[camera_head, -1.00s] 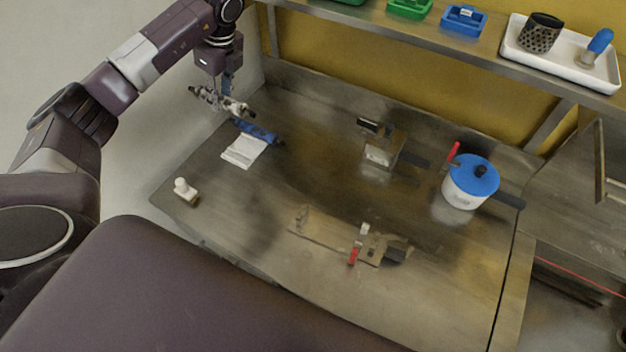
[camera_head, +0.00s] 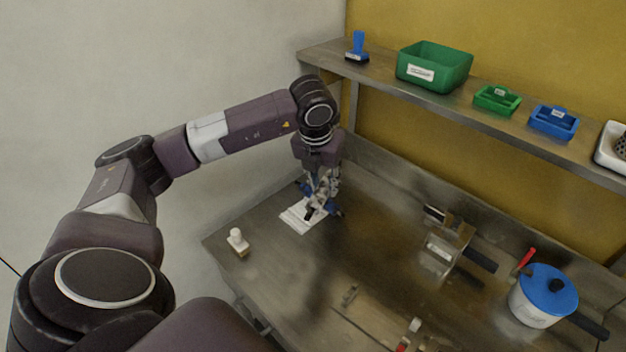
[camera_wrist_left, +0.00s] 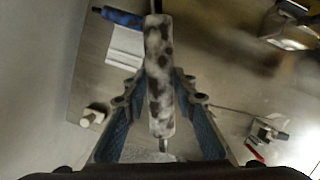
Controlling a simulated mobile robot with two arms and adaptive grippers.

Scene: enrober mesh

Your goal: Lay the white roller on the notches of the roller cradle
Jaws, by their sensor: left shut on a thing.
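My left gripper (camera_head: 320,194) is shut on the white roller, which it holds above the back left part of the metal table. In the left wrist view the white roller (camera_wrist_left: 159,80) is pale with dark blotches and has a thin shaft at each end. It lies lengthwise between the two blue-padded fingers. A long, low base with small uprights (camera_head: 350,296) at the front of the table may be the roller cradle. It is cut off by the lower edge, and I cannot make out its notches. My right gripper is not in view.
A white sheet (camera_head: 296,218) and a blue roller-like piece (camera_wrist_left: 122,18) lie below my left gripper. A white knobbed piece (camera_head: 237,242) stands at the left edge. A metal bracket (camera_head: 440,250) and a blue-lidded pot (camera_head: 540,298) stand right. Bins (camera_head: 434,68) line the shelf.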

